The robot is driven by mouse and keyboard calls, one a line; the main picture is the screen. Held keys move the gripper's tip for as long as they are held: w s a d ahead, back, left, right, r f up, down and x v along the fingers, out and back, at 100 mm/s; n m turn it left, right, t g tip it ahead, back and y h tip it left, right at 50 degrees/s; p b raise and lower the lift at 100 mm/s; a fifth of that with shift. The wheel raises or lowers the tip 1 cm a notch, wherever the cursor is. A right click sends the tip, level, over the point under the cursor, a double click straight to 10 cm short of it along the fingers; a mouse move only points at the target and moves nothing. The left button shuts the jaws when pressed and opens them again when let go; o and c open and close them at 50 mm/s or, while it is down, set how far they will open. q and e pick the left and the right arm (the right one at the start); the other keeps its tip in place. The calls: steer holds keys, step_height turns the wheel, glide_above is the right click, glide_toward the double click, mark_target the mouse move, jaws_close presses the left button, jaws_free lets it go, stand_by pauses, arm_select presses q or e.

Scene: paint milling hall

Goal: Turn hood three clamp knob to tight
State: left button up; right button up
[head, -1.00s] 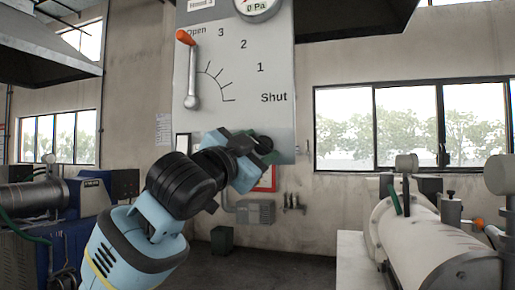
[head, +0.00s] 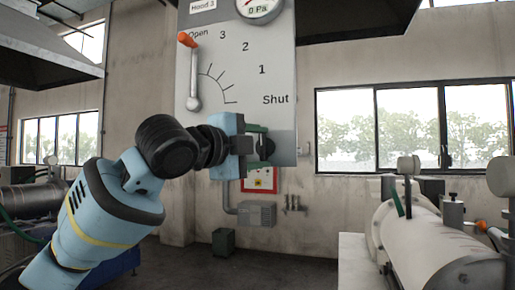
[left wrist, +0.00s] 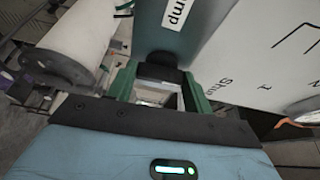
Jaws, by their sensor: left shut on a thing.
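The hood three panel (head: 228,62) is a tall grey board with a "Hood 3" label at its top. The dark clamp knob (head: 267,147) is at its lower part, partly hidden by my left gripper (head: 258,146). The gripper reaches it from the left and is shut on it. In the left wrist view the green fingers (left wrist: 160,84) stand on either side of the black knob (left wrist: 160,68), below a label of which only "mp" is readable. The knob's pointer and tight mark cannot be made out. My right gripper is not in view.
A cream cylindrical mill (head: 430,240) stands at the right. A red-framed box (head: 260,180) is on the wall behind.

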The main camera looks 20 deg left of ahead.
arm_select(q)
steer(key=shift+m, duration=0.4)
steer(key=o, duration=1)
steer(key=v, duration=0.7)
steer(key=shift+s+a, duration=0.25)
steer(key=shift+s, duration=0.1)
